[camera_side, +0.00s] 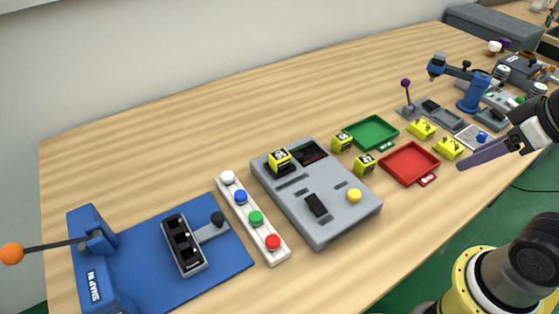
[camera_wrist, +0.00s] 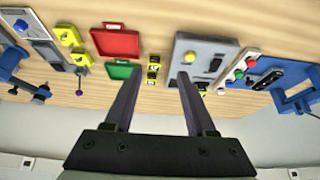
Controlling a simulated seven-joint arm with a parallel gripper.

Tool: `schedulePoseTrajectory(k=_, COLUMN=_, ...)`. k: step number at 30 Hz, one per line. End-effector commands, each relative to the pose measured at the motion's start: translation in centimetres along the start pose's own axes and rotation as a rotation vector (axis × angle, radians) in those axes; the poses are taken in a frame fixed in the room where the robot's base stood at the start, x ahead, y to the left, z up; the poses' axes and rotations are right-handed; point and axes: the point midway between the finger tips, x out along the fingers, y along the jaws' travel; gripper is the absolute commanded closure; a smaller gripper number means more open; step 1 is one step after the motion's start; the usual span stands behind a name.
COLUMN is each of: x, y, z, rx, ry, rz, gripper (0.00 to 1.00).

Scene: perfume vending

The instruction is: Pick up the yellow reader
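Several small yellow pieces are in view, and I cannot tell for certain which is the reader. In the side view, a yellow cube with a dark top (camera_side: 280,160) sits on a grey console. Two similar cubes, one behind (camera_side: 342,143) and one in front (camera_side: 365,165), stand on the table between the console and the trays. Two flatter yellow blocks, one behind (camera_side: 422,128) and one in front (camera_side: 449,148), lie right of the trays. My gripper (camera_side: 464,164) is above the table's right part. In the wrist view my gripper (camera_wrist: 158,74) is open and empty, its fingers wide apart.
The grey console (camera_side: 330,222) has a yellow button. A green tray (camera_side: 371,134) and a red tray (camera_side: 409,164) are right of it. A white button strip (camera_side: 254,219) and a blue lever station (camera_side: 230,260) are left. The back of the table is clear.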

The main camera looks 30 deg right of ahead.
Motion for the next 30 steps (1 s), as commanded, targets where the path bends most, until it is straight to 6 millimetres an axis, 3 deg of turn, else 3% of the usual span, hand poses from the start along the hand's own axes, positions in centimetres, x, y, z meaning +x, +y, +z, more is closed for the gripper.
schedulePoseTrajectory(k=1, x=0.0, y=0.0, z=0.0, rx=0.000, ry=0.000, rz=0.000, gripper=0.33)
schedulePoseTrajectory(k=3, x=0.0, y=0.0, z=0.0, rx=0.000, ry=0.000, rz=0.000, gripper=0.21)
schedulePoseTrajectory(k=4, x=0.0, y=0.0, z=0.0, rx=0.000, ry=0.000, rz=0.000, gripper=0.20)
schedulePoseTrajectory(k=12, x=0.0, y=0.0, z=0.0, rx=-0.006, ry=0.000, rz=0.000, gripper=0.20)
schedulePoseTrajectory(k=17, x=-0.2, y=0.0, z=0.5, rx=-0.104, ry=-0.024, rz=0.000, gripper=0.20)
schedulePoseTrajectory(k=23, x=-3.7, y=0.2, z=-4.0, rx=-0.374, ry=-0.017, rz=0.011, gripper=0.20)
schedulePoseTrajectory(k=30, x=-5.5, y=-0.8, z=-12.2, rx=-0.722, ry=-0.089, rz=-0.017, gripper=0.20)
